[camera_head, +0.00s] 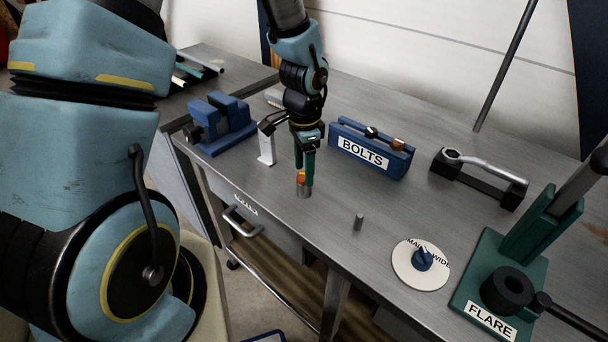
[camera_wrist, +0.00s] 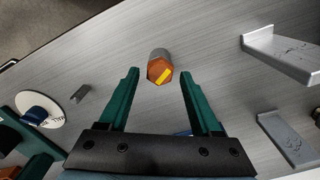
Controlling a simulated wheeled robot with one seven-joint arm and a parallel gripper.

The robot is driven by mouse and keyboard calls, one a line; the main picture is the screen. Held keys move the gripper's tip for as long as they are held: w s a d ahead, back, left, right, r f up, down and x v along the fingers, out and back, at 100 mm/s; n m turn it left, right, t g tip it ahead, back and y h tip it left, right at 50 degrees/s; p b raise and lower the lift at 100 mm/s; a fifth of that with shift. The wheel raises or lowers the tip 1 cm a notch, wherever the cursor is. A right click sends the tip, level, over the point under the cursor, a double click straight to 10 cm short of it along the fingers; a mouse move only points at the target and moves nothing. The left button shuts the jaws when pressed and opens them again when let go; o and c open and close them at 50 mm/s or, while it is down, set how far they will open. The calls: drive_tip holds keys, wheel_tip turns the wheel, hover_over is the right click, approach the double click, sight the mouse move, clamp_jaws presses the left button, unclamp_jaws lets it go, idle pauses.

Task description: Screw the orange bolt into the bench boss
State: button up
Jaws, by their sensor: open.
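The orange bolt (camera_head: 301,177) stands on the bench boss (camera_head: 304,191), a short grey cylinder near the bench's front edge. In the wrist view the bolt's orange hex head (camera_wrist: 156,75) has a yellow mark and covers part of the boss (camera_wrist: 159,55). How deep the bolt sits cannot be told. My gripper (camera_head: 304,160) points down just above the bolt in the head view. In the wrist view its green fingers are open, one on each side of the bolt head, with visible gaps and nothing held.
A blue rack labelled BOLTS (camera_head: 370,157) holds a black and a copper-coloured piece behind the boss. A white bracket (camera_head: 265,149) and blue vise (camera_head: 218,124) stand left. A small grey peg (camera_head: 358,222), round dial plate (camera_head: 407,273), wrench holder (camera_head: 470,183) and FLARE tool (camera_head: 481,280) lie right.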

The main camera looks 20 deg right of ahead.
drive_tip(key=shift+r, duration=2.5)
